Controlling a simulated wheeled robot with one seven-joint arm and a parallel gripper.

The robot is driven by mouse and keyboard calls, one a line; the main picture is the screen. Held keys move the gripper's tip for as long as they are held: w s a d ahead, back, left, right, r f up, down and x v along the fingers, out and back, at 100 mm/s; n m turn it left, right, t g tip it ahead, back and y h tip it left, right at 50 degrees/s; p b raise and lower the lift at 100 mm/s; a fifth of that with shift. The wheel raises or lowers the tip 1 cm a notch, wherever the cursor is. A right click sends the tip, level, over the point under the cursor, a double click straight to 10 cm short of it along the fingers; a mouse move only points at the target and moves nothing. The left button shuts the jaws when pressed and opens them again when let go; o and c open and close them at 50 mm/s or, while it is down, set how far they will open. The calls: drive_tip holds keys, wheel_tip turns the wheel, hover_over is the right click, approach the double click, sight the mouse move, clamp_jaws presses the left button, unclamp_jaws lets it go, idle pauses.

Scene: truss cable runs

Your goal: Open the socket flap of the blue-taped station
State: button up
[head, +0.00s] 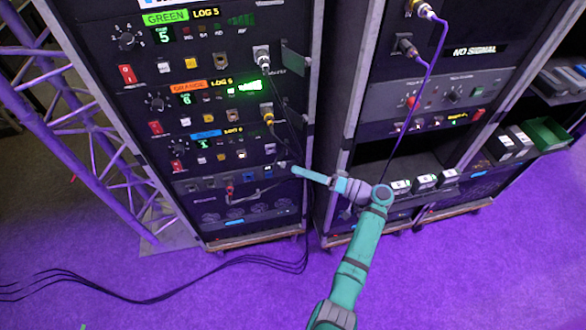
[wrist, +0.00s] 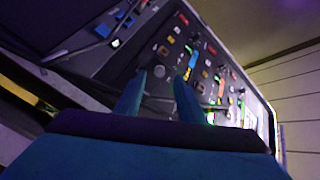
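The blue-taped station is the lowest labelled station on the left rack; its blue tape (head: 205,133) sits beside a small green display, with a knob and a red switch to the left. My gripper (head: 296,170) is at the right end of this station's panel, low and in front of the rack. In the wrist view my gripper (wrist: 160,77) has its two fingers apart, with nothing held between them. A round dark fitting (wrist: 158,71) shows between the fingertips on the panel. The flap itself is too small and dark to make out; I cannot tell whether I touch it.
Above are the orange-taped station (head: 188,89) and the green-taped station (head: 166,17), both with plugged cables. An open flap plate (head: 294,61) stands out beside the green station's plug. A purple cable (head: 412,105) hangs before the right rack. Black cables (head: 160,297) lie on the floor.

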drive_tip(key=v, duration=0.6)
drive_tip(key=shift+c, duration=0.6)
